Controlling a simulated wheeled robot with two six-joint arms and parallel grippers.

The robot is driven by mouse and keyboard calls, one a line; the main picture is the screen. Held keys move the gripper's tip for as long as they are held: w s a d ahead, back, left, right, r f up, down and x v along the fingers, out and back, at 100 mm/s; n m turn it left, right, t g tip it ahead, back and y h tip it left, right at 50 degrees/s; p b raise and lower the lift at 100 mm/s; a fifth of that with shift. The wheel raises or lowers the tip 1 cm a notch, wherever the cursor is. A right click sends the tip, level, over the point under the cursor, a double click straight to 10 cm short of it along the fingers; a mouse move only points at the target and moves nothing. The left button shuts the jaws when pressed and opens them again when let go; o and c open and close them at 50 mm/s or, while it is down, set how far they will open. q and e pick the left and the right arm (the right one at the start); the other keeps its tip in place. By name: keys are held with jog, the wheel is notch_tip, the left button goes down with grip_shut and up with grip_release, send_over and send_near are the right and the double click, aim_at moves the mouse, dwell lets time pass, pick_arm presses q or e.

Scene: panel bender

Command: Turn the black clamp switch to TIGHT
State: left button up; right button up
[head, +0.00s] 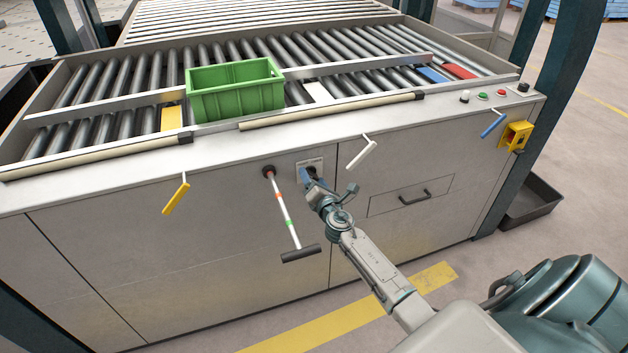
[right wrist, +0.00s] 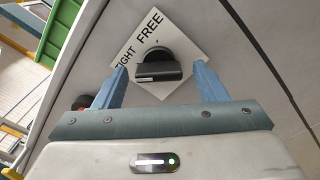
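The black clamp switch (right wrist: 158,66) is a bar-shaped knob on a white plate (right wrist: 178,32) lettered TIGHT and FREE. In the right wrist view the knob lies between the fingertips of my right gripper (right wrist: 160,70), which is open, with a gap on each side. The knob's bar runs roughly across from finger to finger; I cannot tell clearly which word it points to. In the head view the plate (head: 311,162) is on the front panel, and my right gripper (head: 308,175) is at it, hiding most of the knob. My left gripper is not in view.
A lever with a black T-handle (head: 300,253) hangs left of my right gripper. Yellow (head: 176,198), white (head: 361,153) and blue (head: 493,124) handles stick out from the panel. A green crate (head: 235,92) stands on the rollers above. Floor in front looks clear.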

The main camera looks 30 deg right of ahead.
jog(key=v, duration=1)
jog(key=shift+s+b, duration=0.3)
jog(key=shift+s, duration=0.05)
jog(key=shift+a, duration=0.1)
